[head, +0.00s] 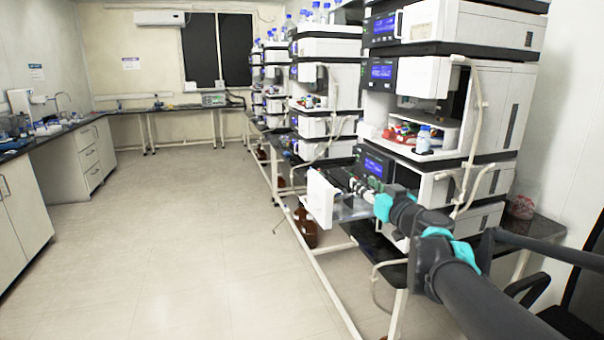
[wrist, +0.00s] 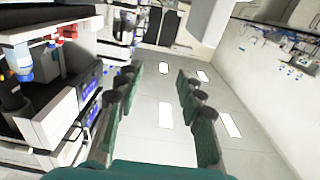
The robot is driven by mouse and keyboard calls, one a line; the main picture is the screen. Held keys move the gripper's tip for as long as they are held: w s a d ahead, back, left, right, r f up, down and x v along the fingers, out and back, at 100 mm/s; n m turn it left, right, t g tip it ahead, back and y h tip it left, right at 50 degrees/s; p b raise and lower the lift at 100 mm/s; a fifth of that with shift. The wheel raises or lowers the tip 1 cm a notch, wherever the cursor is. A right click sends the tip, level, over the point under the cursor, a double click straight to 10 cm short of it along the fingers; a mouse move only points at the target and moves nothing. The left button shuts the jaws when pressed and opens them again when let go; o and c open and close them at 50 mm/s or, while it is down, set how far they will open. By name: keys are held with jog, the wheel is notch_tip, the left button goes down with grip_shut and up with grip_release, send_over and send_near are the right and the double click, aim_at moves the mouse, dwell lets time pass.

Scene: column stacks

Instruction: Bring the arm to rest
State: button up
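My arm reaches from the lower right of the head view toward the column stacks, roughly level, with dark links and teal joints. My gripper (head: 345,180) is at its far end, beside the nearest stack's open front and small against the clutter there. In the wrist view, the fingers of my gripper (wrist: 157,85) stand wide apart. Only floor shows between them, and nothing is held.
The nearest instrument stack (head: 440,75) stands close to my arm on a dark bench, with a white open flap (head: 320,198) near the gripper. Brown bottles (head: 305,228) stand below. The floor (head: 180,230) on the left is clear, up to the white cabinets (head: 95,155).

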jog(key=s+a+f+g, duration=0.3)
jog(key=f+g, duration=0.1)
jog(key=f, duration=0.5)
jog(key=s+a+f+g, duration=0.4)
jog(key=f, duration=0.5)
jog(key=s+d+f+m+g+h, duration=0.1)
jog(key=s+d+f+g+h, duration=0.1)
jog(key=s+d+f, duration=0.2)
jog(key=s+d+f+m+g+h, duration=0.2)
jog(key=s+d+f, duration=0.3)
jog(key=f, duration=0.4)
jog(key=shift+f+m+g+h, duration=0.35)
jog(key=shift+g+h, duration=0.25)
jog(key=shift+h, duration=0.2)
jog(key=shift+d, duration=0.15)
